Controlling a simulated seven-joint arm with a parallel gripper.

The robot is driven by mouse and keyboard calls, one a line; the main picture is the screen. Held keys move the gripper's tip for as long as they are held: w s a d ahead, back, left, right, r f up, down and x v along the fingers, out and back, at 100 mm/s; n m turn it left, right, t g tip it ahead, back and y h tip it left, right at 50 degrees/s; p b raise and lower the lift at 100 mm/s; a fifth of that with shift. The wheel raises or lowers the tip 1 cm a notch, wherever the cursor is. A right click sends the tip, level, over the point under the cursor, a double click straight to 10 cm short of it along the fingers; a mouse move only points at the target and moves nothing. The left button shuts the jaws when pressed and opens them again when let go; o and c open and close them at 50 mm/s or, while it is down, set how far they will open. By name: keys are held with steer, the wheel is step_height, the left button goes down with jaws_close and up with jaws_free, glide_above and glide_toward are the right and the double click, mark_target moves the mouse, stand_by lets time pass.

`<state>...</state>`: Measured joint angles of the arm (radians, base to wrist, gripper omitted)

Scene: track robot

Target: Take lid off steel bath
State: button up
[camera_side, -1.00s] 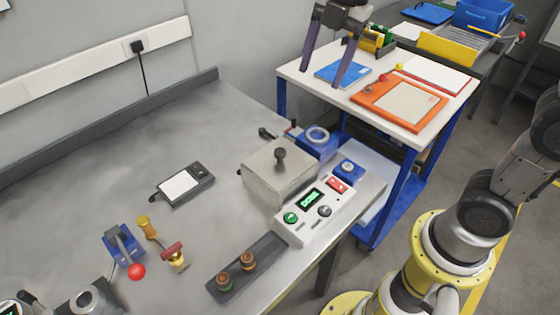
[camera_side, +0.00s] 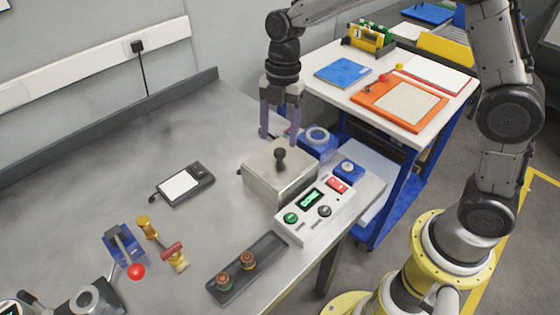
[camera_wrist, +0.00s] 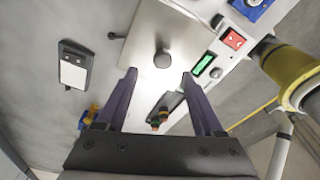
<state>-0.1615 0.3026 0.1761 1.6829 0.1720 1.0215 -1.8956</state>
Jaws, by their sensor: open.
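The steel bath (camera_side: 262,191) is a square metal box on the bench, with a flat steel lid (camera_side: 262,165) on top. A dark round knob (camera_side: 281,154) stands at the middle of the lid. In the wrist view the lid (camera_wrist: 183,33) and its knob (camera_wrist: 162,59) lie ahead, with the knob between the lines of the two fingers. My gripper (camera_side: 279,140) is open and empty, its two purple fingers pointing down above and behind the lid. The fingers also show in the wrist view (camera_wrist: 160,74). They appear apart from the knob.
A white control box (camera_side: 318,208) with a green display adjoins the bath's front right side. Blue-based units (camera_side: 318,143) stand behind it. A dark tray (camera_side: 247,267) holds two small jars in front. A scale-like device (camera_side: 183,184) lies left, with clear bench between.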

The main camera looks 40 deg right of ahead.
mark_target(280, 151)
steer(key=shift+s+f, duration=0.15)
steer(key=shift+f, duration=1.35)
steer(key=shift+s+f, duration=0.1)
steer(key=shift+f, duration=1.35)
steer(key=shift+r, duration=0.1)
jaws_close()
